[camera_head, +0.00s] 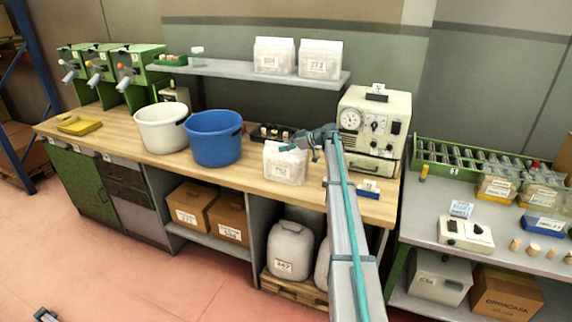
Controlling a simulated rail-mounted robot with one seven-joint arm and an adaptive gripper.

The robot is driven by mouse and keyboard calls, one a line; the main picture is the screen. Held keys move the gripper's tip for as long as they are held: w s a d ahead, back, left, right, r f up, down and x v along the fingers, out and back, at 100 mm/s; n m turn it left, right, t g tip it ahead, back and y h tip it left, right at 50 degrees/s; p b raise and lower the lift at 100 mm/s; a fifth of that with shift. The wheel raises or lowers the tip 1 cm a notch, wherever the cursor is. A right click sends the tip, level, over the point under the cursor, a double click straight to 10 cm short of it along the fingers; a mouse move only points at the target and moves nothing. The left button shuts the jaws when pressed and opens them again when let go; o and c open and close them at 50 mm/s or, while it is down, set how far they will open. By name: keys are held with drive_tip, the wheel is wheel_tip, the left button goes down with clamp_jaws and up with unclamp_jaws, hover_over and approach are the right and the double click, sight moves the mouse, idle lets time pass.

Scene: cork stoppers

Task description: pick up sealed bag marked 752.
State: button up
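A white sealed bag (284,166) stands upright on the wooden bench, right of the blue bucket. Its small label appears to read 752. My arm comes up from the bottom of the picture, and my gripper (291,147) is at the bag's top right edge. The fingers point left and overlap the bag's top in the picture. They are too small to show whether they are open or closed on it, or touching it.
Two more white bags (274,56) (320,59) stand on the shelf above. A blue bucket (214,150) and a white bucket (161,138) are left of the bag. A dark tray (262,133) is behind it, and a gauge machine (372,122) stands to the right.

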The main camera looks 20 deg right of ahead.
clamp_jaws()
drive_tip(key=shift+r, duration=0.1)
idle(0.4)
